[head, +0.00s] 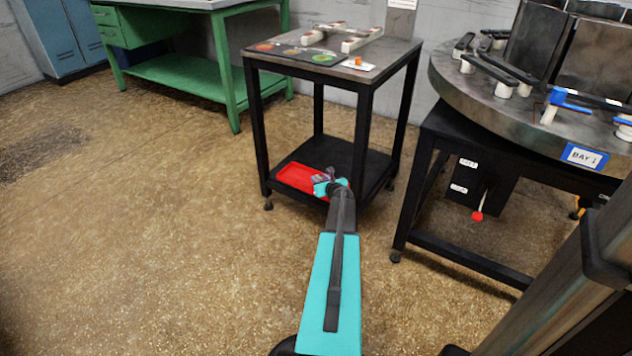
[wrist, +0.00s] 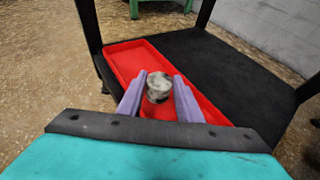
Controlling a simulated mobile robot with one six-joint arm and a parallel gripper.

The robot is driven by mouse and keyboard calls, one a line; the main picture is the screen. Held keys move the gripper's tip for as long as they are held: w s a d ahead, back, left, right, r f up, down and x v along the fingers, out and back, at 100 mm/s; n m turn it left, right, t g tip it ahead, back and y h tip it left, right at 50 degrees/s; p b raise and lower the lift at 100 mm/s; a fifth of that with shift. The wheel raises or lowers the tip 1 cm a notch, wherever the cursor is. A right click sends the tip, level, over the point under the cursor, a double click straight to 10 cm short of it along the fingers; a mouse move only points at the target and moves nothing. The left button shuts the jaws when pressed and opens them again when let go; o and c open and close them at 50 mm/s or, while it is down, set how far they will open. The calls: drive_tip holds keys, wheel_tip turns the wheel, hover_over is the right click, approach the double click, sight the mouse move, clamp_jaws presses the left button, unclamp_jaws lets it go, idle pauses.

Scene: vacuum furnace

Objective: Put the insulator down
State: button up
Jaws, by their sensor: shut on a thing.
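The insulator (wrist: 159,88) is a short, round, whitish piece with dark smudges, seen in the wrist view. My gripper (wrist: 160,98) is shut on it, with one purple finger on each side. It is over the red tray (wrist: 125,62), which lies on the black lower shelf of the small cart. Whether the insulator touches the tray floor I cannot tell. In the head view my gripper (head: 326,178) reaches to the right end of the red tray (head: 296,177), and the insulator is hidden there.
The cart's lower shelf (head: 340,155) has bare room behind and right of the tray. Black cart legs (head: 360,135) stand at the corners. The cart top holds a board with coloured circles (head: 297,51) and pale blocks. A round furnace table (head: 460,95) stands at the right.

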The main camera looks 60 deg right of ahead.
drive_tip(key=shift+w+d+f+b, duration=0.1)
drive_tip(key=shift+w+d+b, duration=0.05)
drive_tip(key=shift+w+d, duration=0.55)
drive_tip(key=shift+w+d+f+b, duration=0.15)
drive_tip(key=shift+w+d, duration=0.35)
drive_tip(key=shift+w, duration=0.3)
drive_tip(key=shift+r, duration=0.1)
drive_tip(key=shift+w+d, duration=0.3)
drive_tip(key=shift+w, duration=0.1)
drive_tip(key=shift+w+d+f+b, duration=0.1)
drive_tip(key=shift+w+f+b, duration=0.05)
drive_tip(key=shift+f+b, duration=1.4)
drive_tip(key=shift+f, duration=0.45)
drive_tip(key=o, duration=1.1)
drive_tip(key=shift+r+p, duration=0.15)
drive_tip(key=shift+p, duration=0.15)
